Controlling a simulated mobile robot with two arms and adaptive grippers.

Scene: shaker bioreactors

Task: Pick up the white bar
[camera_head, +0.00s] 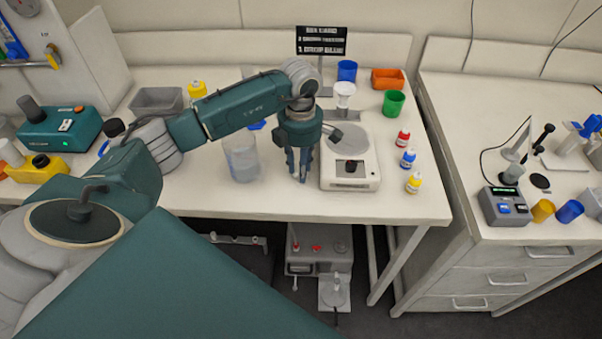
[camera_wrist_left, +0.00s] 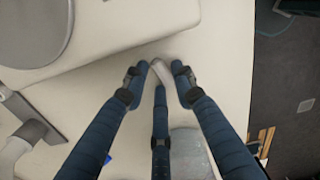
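My left gripper (camera_head: 299,178) points down at the worktop, between a clear beaker (camera_head: 242,160) and a white balance-like device (camera_head: 350,160). In the left wrist view its blue fingers (camera_wrist_left: 160,75) stand apart with a gap between the tips. A small pale bar (camera_wrist_left: 161,72) lies slantwise in that gap, close to the fingertips. I cannot tell whether a finger touches it. The bar is too small or hidden to make out in the head view. My right gripper is out of view.
The white table (camera_head: 400,207) has its front edge near the gripper. Red, blue and yellow small bottles (camera_head: 408,159) stand right of the device. A white funnel on a stand (camera_head: 345,92), a green cup (camera_head: 393,103) and an orange bin (camera_head: 388,79) stand behind.

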